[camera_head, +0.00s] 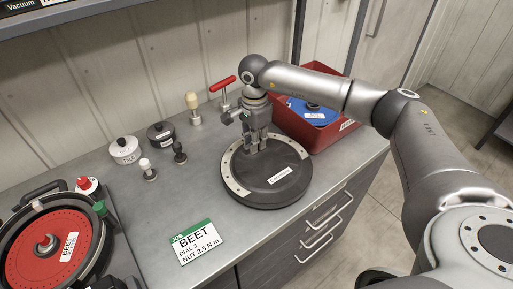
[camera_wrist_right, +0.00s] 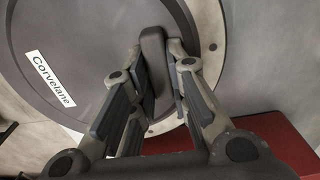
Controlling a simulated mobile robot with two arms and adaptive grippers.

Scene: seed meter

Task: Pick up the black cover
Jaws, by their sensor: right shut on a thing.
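The black cover (camera_head: 285,177) is a round dark disc with a white "Corvelane" label and a light rim band along part of its edge. It lies on the grey counter, right of the middle in the head view. In the right wrist view the cover (camera_wrist_right: 90,75) fills much of the picture. My right gripper (camera_head: 257,148) points down onto it. In the wrist view its fingers (camera_wrist_right: 160,80) are shut on the cover's raised dark handle (camera_wrist_right: 153,52). My left gripper is not in view.
A red bin (camera_head: 318,132) with a blue disc (camera_head: 312,110) stands close behind the cover. A red-handled tool (camera_head: 223,88), small knobs and two round weights stand at the back. The seed meter with its red disc (camera_head: 50,245) is at left. A BEET card (camera_head: 197,242) lies in front.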

